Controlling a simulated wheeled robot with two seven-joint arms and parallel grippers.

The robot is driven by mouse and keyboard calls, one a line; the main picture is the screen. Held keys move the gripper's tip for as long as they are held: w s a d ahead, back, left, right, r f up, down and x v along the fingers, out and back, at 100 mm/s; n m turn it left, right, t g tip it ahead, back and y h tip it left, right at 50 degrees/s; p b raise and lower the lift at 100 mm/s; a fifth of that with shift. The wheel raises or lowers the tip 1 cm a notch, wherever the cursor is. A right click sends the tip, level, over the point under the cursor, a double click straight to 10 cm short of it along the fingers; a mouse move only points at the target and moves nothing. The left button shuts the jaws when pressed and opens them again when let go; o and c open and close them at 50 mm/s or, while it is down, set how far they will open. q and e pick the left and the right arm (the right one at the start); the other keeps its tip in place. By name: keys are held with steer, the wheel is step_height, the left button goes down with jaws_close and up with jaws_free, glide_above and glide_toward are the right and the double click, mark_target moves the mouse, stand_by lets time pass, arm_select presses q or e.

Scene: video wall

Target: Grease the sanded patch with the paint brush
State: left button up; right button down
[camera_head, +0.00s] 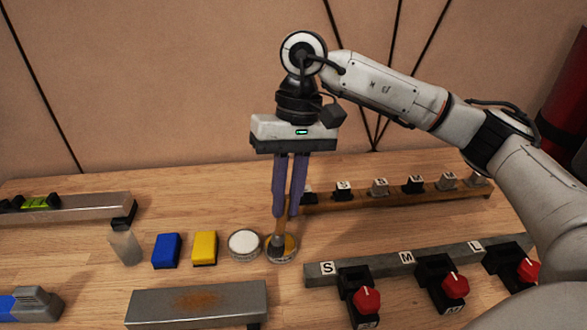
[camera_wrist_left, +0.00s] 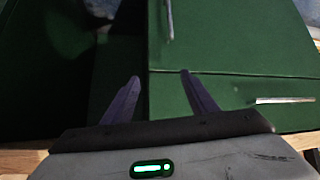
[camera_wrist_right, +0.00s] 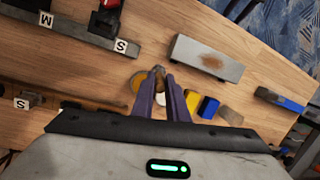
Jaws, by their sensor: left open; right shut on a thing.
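My right gripper (camera_head: 287,212) is shut on the paint brush (camera_head: 277,238) and holds it upright, bristles down. The dark bristle end is at a round tin of amber grease (camera_head: 292,252); I cannot tell how deep it dips. The brush's end also shows between the fingertips in the right wrist view (camera_wrist_right: 158,70). A grey metal bar (camera_head: 240,302) lies at the front of the bench, with a brown, rusty-looking patch (camera_head: 195,299) on its top. It also shows in the right wrist view (camera_wrist_right: 190,48). My left gripper (camera_wrist_left: 160,78) is open and empty, facing green panels, away from the bench top.
Left of the grease tin stand a tin of white stuff (camera_head: 244,243), a yellow block (camera_head: 204,247), a blue block (camera_head: 166,250) and a clear bottle (camera_head: 125,247). A rail with red knobs (camera_head: 367,300) is at right, a wooden rack (camera_head: 400,195) behind, a level (camera_head: 38,203) at left.

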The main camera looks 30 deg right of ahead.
steer(key=w+d+r+m+t+y+b, duration=0.1)
steer(key=w+d+r+m+y, duration=0.15)
steer(key=d, duration=0.25)
arm_select(q)
steer(key=f+b, duration=0.1)
steer(key=f, duration=0.1)
steer(key=s+f+b, duration=0.1)
steer(key=b, duration=0.1)
steer(key=d+f+b, duration=0.1)
steer(key=f, duration=0.1)
steer(key=shift+s+f+b, duration=0.15)
steer(key=shift+f+b, duration=0.15)
arm_select(e)
step_height(320, 180, down, 6)
steer(key=w, duration=0.1)
steer(key=shift+d+f+t, duration=0.25)
steer(key=shift+d+t, duration=0.05)
arm_select(q)
steer(key=shift+s, duration=0.15)
arm_select(e)
steer(key=shift+h, duration=0.25)
arm_select(q)
steer(key=shift+a+f, duration=0.1)
steer(key=shift+f+b, duration=0.55)
arm_select(e)
steer(key=shift+f, duration=0.65)
arm_select(q)
steer(key=shift+r, duration=0.1)
arm_select(e)
steer(key=shift+r, duration=0.15)
